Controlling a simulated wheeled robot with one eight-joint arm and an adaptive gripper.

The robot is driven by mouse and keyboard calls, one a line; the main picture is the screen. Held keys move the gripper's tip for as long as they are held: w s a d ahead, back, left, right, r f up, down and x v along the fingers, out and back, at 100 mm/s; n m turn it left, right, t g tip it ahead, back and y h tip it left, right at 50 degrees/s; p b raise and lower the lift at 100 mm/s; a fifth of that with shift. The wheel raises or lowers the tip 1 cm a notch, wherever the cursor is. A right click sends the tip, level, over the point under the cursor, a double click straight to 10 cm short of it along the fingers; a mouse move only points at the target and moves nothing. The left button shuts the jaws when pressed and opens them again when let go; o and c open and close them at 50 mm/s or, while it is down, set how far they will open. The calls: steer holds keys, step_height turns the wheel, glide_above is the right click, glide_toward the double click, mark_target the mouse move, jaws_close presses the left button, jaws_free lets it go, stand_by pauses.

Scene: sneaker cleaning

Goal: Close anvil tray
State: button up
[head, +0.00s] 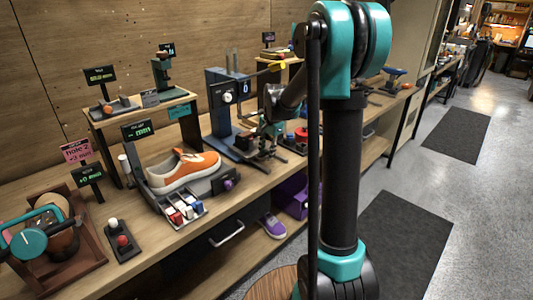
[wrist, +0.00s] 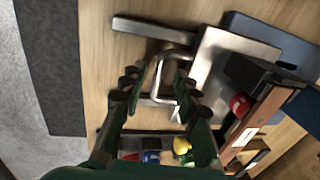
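The anvil tray shows in the wrist view as a pale metal plate (wrist: 212,72) with a bent silver bar handle (wrist: 159,78) on its left side. My gripper (wrist: 158,97) has its two dark fingers spread apart, one on each side of the handle. A clear gap shows around the bar, and I cannot tell whether either finger touches it. In the head view my gripper (head: 263,142) is low in front of the dark blue press (head: 219,112) on the bench. There my gripper and wrist hide most of the tray.
An orange sneaker (head: 188,170) rests in a dark holder left of the press. Small coloured blocks (head: 183,212) sit in a rack before it. In the wrist view a red knob (wrist: 239,105) is right of the fingers. The grey floor (wrist: 30,100) is open beyond the bench edge.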

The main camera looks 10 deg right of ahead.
steer(key=shift+f, duration=0.3)
jaws_close()
stand_by(0.3)
